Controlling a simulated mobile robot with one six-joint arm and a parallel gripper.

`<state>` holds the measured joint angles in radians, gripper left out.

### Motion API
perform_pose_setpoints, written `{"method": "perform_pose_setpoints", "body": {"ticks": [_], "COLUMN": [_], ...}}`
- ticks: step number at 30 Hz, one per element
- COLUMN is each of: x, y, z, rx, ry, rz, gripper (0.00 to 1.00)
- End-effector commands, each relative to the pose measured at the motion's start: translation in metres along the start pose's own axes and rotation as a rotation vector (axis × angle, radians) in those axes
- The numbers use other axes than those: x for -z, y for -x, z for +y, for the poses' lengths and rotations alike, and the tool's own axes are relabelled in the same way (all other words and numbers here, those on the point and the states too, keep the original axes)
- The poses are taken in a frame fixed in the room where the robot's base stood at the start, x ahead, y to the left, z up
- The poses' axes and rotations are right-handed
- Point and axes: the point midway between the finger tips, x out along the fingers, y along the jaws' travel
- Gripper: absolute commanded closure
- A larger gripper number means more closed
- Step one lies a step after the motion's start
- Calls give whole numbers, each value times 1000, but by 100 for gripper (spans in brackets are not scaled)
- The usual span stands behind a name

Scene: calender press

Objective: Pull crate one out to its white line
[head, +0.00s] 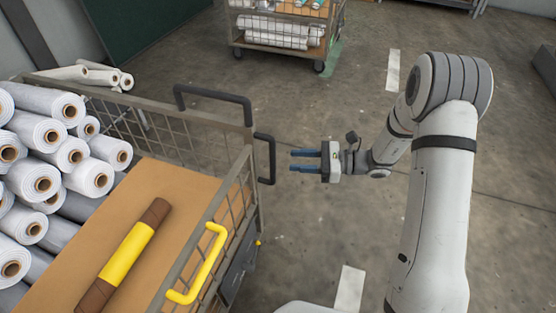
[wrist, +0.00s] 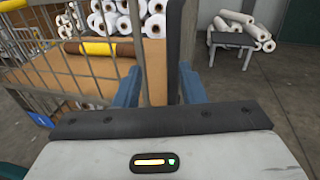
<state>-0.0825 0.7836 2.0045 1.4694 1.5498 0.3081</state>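In the wrist view the dark handle (wrist: 174,50) shows between the fingers. White floor marks lie at the front (head: 349,289) and further back (head: 393,70); I cannot tell which belongs to this crate.
The crate holds many white rolls (head: 45,130) and a brown and yellow roll (head: 125,255) on a brown board. Another wheeled crate (head: 280,35) with rolls stands at the back. Concrete floor right of the near crate is clear.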

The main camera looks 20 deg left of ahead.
Motion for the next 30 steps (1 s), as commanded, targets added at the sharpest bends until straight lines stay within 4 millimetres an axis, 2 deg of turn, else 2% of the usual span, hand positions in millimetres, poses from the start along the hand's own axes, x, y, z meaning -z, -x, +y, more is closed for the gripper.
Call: {"method": "perform_pose_setpoints", "body": {"ticks": [2,7,15,21,30], "x": [10,15,14,11,10], "y": [-1,-10,-52,-74,-79], "z": [-8,-14,-15,-17,-18], "rx": [31,54,51,54,55], "ry": [-30,-47,-46,-46,-47], "rz": [-31,-57,-55,-54,-54], "gripper": [63,63,63,63,63]}}
